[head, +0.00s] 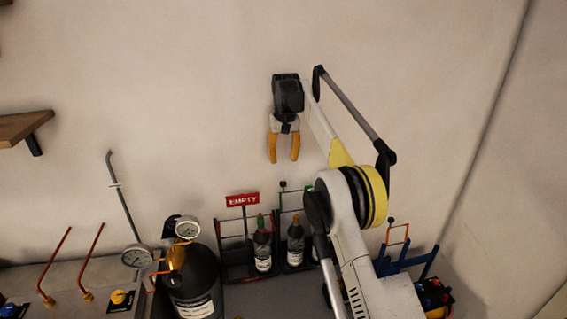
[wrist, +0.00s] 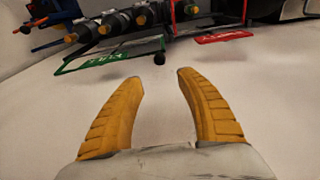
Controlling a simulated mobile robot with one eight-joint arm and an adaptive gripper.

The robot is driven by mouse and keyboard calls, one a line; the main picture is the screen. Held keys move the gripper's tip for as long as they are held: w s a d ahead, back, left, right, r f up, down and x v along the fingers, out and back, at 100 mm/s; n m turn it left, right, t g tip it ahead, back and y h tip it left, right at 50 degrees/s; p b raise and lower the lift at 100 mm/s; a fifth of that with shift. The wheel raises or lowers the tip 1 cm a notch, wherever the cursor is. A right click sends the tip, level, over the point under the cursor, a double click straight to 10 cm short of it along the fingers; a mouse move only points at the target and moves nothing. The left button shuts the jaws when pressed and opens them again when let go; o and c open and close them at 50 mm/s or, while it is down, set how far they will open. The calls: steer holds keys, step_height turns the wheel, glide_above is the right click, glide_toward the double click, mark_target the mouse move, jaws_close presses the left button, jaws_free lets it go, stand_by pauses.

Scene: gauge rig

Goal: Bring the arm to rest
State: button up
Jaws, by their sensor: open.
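My gripper (head: 284,158) hangs in the air in the head view, its two orange fingers pointing down and spread apart with nothing between them. In the wrist view my gripper (wrist: 159,75) also shows open and empty, with the pale wall behind the fingers. It is above the rack with the red EMPTY sign (head: 242,199) and apart from it. My arm reaches up from the lower right, bent at the yellow-ringed joint.
Small dark bottles (head: 262,245) stand in the racks below. A black cylinder (head: 193,280) with a gauge (head: 187,228) stands left of them. A blue rack (head: 407,262) is at the right, partly behind my arm. A wooden shelf (head: 24,125) juts from the wall. The upper wall area is clear.

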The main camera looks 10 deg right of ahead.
steer(key=s+r+t+b, duration=0.2)
steer(key=s+r+b, duration=0.35)
steer(key=s, duration=0.35)
steer(key=s+t+b, duration=0.1)
steer(key=s+b, duration=0.3)
steer(key=s, duration=1)
steer(key=s+f+t+b, duration=0.1)
steer(key=s+f+b, duration=0.2)
steer(key=s+f, duration=0.7)
steer(key=s+f+t+b, duration=0.2)
steer(key=s+f+b, duration=0.1)
steer(key=s+f, duration=0.7)
steer(key=s, duration=0.4)
steer(key=shift+s, duration=0.4)
